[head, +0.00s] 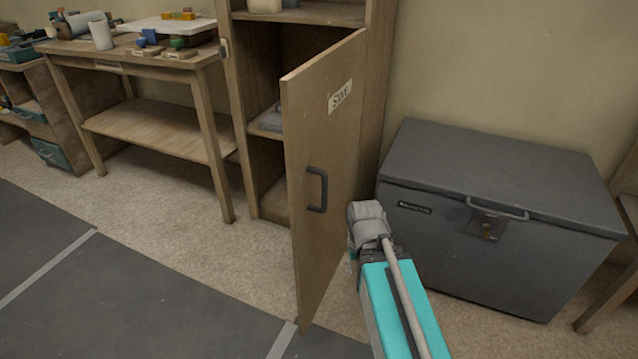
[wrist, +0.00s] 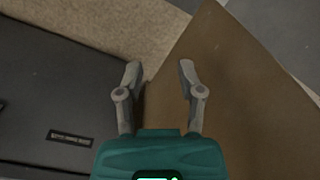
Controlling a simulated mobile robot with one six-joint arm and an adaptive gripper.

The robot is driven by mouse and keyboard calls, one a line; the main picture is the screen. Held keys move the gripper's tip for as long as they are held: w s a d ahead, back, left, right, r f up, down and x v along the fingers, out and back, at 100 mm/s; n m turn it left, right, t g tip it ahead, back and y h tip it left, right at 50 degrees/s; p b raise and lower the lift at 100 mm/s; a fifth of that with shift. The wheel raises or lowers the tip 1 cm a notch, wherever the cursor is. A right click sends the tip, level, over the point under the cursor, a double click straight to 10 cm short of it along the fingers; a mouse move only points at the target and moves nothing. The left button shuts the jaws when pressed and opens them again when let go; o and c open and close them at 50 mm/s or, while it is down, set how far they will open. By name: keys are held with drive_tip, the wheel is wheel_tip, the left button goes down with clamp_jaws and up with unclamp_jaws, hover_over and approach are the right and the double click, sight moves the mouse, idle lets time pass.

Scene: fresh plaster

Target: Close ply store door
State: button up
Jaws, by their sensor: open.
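The ply store door (head: 328,200) stands wide open, swung out from the tall wooden cabinet (head: 376,90). It carries a label reading "Store" (head: 340,97) and a dark handle (head: 317,190). In the head view my arm reaches to the right of the door, and its end hides my fingers. In the wrist view my gripper (wrist: 160,72) is open with nothing between its fingers. The brown door panel (wrist: 235,90) fills the right side there, with the right finger over it. I cannot tell whether the finger touches the door.
A dark grey chest (head: 500,220) stands close on the right and also shows in the wrist view (wrist: 50,100). A wooden workbench (head: 150,55) with tools stands left of the cabinet. The cabinet shelf (head: 262,122) holds a grey item. Floor left of the door is clear.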

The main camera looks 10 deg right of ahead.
wheel_tip(320, 180, up, 3)
drive_tip(key=shift+f+p, duration=0.1)
drive_tip(key=shift+p, duration=0.85)
drive_tip(key=c, duration=0.4)
drive_tip(key=shift+r+p, duration=0.5)
clamp_jaws()
